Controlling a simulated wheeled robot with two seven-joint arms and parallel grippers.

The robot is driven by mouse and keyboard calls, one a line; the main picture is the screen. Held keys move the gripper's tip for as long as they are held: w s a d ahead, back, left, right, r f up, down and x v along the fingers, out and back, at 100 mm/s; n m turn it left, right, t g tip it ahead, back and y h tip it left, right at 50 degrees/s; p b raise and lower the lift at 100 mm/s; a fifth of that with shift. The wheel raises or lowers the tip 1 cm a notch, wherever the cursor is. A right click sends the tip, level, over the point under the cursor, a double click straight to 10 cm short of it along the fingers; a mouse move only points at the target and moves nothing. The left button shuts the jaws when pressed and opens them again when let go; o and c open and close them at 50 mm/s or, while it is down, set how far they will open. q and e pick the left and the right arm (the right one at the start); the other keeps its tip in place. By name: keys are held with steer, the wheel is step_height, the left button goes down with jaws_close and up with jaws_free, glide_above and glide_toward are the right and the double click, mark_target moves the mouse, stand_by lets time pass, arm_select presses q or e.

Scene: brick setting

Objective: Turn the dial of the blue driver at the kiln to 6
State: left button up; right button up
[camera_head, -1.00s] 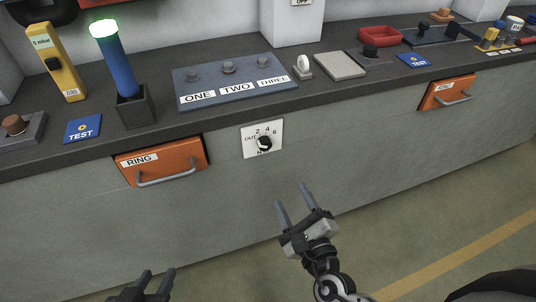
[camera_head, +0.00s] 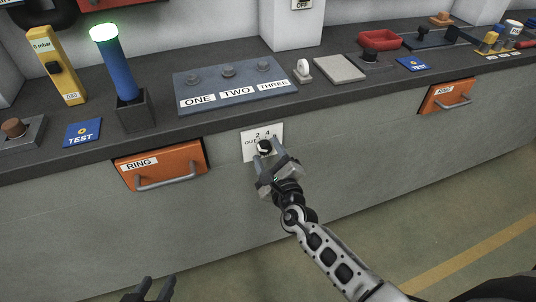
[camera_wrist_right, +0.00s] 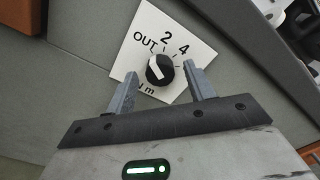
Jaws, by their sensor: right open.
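The dial is a round black knob (camera_head: 264,147) with a white mark, on a white plate (camera_head: 249,148) on the grey front below the counter. In the right wrist view the knob (camera_wrist_right: 160,69) shows between the fingertips, and the plate (camera_wrist_right: 183,30) reads OUT, 2, 4 and N m. The knob's white mark lies toward the OUT side; the 6 is hidden. My right gripper (camera_head: 268,153) is open, a finger on either side of the knob, with gaps visible. A blue cylinder (camera_head: 121,74) with a lit green top stands in a black holder. My left gripper (camera_head: 156,288) is open, low at the bottom edge.
An orange RING drawer (camera_head: 187,157) with a protruding handle is left of the plate. Another orange drawer (camera_head: 434,98) is further right. A ONE TWO THREE board (camera_head: 210,85) lies on the counter above. The grey front below the dial is clear.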

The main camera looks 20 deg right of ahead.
steer(key=shift+w, duration=0.1)
steer(key=c, duration=1)
steer(key=shift+o, duration=0.2)
